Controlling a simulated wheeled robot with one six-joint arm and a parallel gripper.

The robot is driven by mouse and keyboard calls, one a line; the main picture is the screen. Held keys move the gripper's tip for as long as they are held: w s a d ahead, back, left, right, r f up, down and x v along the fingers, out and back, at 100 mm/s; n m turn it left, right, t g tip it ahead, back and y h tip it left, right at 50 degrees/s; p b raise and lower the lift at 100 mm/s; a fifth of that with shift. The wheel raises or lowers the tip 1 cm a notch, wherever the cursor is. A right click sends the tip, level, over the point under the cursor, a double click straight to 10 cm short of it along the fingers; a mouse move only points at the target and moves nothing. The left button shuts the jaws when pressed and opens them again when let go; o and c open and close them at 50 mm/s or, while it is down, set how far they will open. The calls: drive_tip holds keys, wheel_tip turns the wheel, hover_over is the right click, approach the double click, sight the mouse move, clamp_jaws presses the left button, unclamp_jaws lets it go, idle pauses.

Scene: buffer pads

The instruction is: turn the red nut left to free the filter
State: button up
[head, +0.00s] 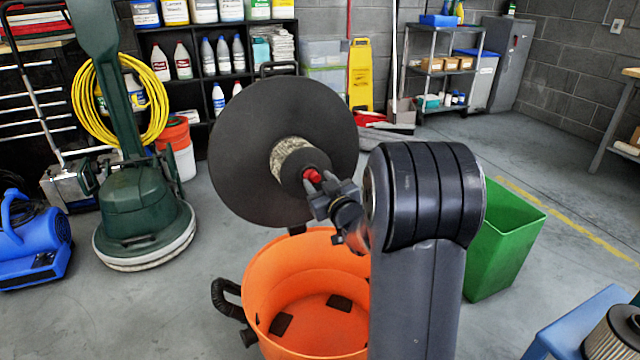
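The red nut (312,175) sits at the centre of the dark end cap of the pale, dirty filter (292,155). The filter sticks out from the middle of a large black disc-shaped lid (250,125), which is tipped up above the orange drum (258,275). My gripper (318,182) is at the nut, its two dark fingers spread apart with their tips close to it. The fingers and wrist hide part of the nut and cap. Whether the fingers press on the nut cannot be told.
A green bin (502,245) stands right of my arm. Another pleated filter (612,338) is at the lower right by a blue surface (575,325). A green floor machine (145,220) and blue blower (35,240) stand left. Open floor lies at right.

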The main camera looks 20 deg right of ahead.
clamp_jaws()
drive_tip(key=shift+n+b, duration=0.4)
drive_tip(key=shift+n, duration=0.1)
drive_tip(key=shift+o, duration=0.3)
unclamp_jaws()
drive_tip(key=shift+s, duration=0.1)
drive_tip(key=s+p, duration=0.2)
drive_tip(key=s, duration=0.8)
drive_tip(key=shift+s+d, duration=0.25)
drive_tip(key=shift+s, duration=0.1)
drive_tip(key=shift+w, duration=0.1)
